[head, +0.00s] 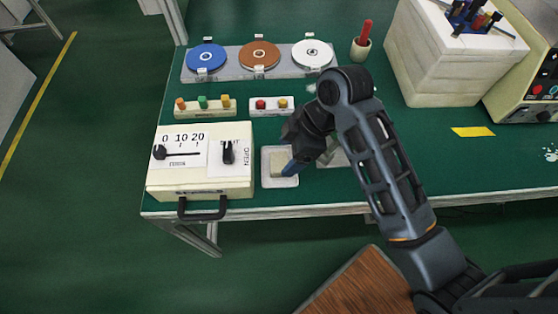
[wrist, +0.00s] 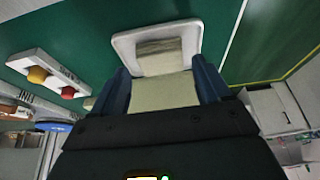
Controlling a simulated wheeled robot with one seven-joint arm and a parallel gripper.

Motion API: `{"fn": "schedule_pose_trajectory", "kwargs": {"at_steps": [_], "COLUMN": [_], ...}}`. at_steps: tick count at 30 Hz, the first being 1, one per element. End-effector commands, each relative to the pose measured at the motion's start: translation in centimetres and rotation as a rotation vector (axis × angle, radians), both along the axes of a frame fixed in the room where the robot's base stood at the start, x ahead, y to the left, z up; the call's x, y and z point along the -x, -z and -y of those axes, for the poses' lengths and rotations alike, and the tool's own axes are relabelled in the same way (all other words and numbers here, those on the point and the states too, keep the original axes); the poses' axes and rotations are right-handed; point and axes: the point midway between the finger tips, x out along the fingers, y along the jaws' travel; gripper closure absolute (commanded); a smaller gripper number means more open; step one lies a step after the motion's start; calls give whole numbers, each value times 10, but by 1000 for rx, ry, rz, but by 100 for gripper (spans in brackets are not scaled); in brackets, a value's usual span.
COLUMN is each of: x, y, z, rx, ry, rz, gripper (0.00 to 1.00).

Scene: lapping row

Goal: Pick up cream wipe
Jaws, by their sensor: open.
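The cream wipe (head: 277,158) lies on a small white tray (head: 266,178) near the front edge of the green bench, right of the control box. My gripper (head: 291,166) is low over the tray, and a blue finger hides part of the wipe. In the wrist view the cream wipe (wrist: 163,92) shows between the two blue fingers of my gripper (wrist: 162,76), with the white tray (wrist: 190,32) beyond it. The jaws are open, one finger on each side of the wipe. Whether either finger touches it I cannot tell.
A cream control box (head: 200,188) with a black handle stands close on the left. Two button strips (head: 205,105) and a rack of three discs (head: 259,56) lie behind. Another light tray (head: 335,158) is partly hidden by my arm.

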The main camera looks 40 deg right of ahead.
Motion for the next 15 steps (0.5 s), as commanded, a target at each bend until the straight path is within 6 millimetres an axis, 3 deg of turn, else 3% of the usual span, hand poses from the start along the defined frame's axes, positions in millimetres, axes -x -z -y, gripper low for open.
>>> {"fn": "schedule_pose_trajectory", "kwargs": {"at_steps": [6, 15], "x": [-5, -6], "y": [26, 30], "z": [-9, -10], "rx": [1, 1], "ry": [1, 1], "rz": [-2, -1], "gripper": [23, 23]}}
